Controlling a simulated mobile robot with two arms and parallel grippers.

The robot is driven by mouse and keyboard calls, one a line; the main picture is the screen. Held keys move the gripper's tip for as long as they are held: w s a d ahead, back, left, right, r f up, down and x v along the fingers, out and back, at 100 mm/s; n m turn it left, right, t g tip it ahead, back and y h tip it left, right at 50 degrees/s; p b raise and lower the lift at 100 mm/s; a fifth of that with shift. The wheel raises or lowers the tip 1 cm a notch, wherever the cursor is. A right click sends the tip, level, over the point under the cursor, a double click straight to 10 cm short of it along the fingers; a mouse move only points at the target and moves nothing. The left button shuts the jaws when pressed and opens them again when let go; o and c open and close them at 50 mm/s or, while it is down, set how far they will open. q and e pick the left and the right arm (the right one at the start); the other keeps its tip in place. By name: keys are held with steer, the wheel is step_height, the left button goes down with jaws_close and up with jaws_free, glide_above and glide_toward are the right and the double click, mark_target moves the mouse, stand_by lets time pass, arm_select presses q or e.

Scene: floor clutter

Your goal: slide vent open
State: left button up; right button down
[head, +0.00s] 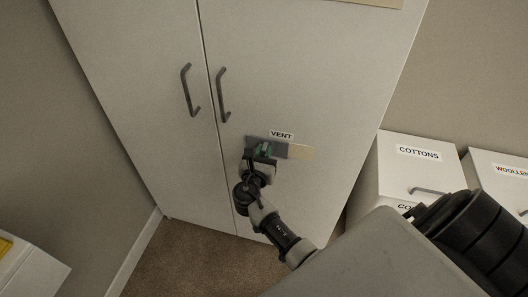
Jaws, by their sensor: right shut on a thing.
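The vent is a flat horizontal strip on the right door of a tall cabinet, below a label reading VENT (281,135). A dark grey slide plate (281,149) covers the left and middle of the strip. A tan section (301,153) shows at its right end. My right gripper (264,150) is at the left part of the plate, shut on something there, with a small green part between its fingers. The fingers and wrist hide the held part. My left gripper is not in view.
The cabinet (155,80) has two dark door handles (223,96) above and left of the vent. White drawer units labelled COTTONS (418,153) and WOOLLEN (512,170) stand at the right. A white box (30,270) is at the lower left. Carpet (185,260) shows below.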

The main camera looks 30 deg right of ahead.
mark_target(286, 149)
steer(key=s+d+p, duration=0.1)
steer(key=s+d, duration=0.1)
steer(key=s+d+p, duration=0.1)
steer(key=s+p, duration=0.1)
steer(key=shift+s+d+r, duration=0.2)
steer(key=shift+s+d, duration=0.1)
steer(key=shift+d, duration=0.05)
steer(key=s+d, duration=0.1)
steer(key=s, duration=0.1)
steer(key=s+d+p, duration=0.1)
steer(key=d, duration=0.1)
steer(key=s+d, duration=0.2)
steer(key=shift+s+f, duration=0.25)
steer(key=shift+s, duration=0.05)
steer(key=c, duration=1.1)
jaws_free()
steer(key=shift+s, duration=0.1)
